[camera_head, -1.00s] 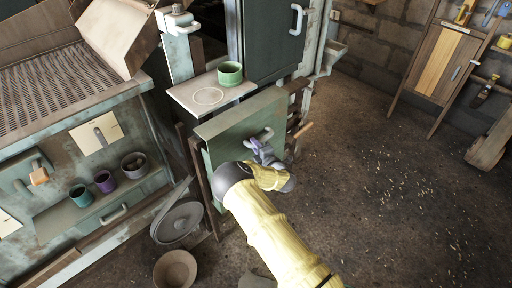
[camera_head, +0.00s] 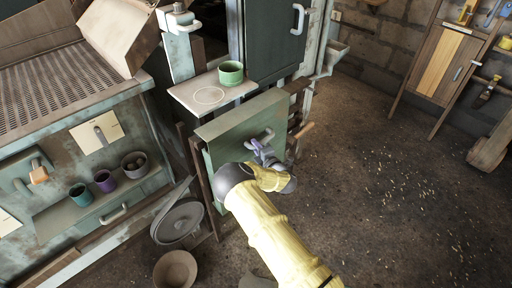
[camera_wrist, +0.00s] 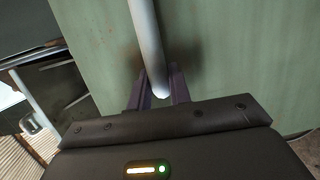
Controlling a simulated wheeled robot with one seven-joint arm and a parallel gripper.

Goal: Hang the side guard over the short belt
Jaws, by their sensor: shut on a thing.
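The side guard (camera_head: 228,148) is a green box-like panel with a pale bar handle, standing upright below the small shelf on the machine's side. My gripper (camera_head: 262,150) is shut on the guard's handle, with purple fingers on either side of the bar. In the wrist view the fingers (camera_wrist: 159,92) hold the lower end of the pale handle (camera_wrist: 146,40), and the green guard face (camera_wrist: 240,60) fills most of the background. The short belt is not visible; the guard may cover it. I cannot tell whether the guard rests on its mounts.
A small shelf (camera_head: 190,97) with a green cup (camera_head: 231,73) juts out just above the guard. A wooden peg (camera_head: 305,130) sticks out to its right. A round lid (camera_head: 180,222) and a bowl (camera_head: 175,270) are below left.

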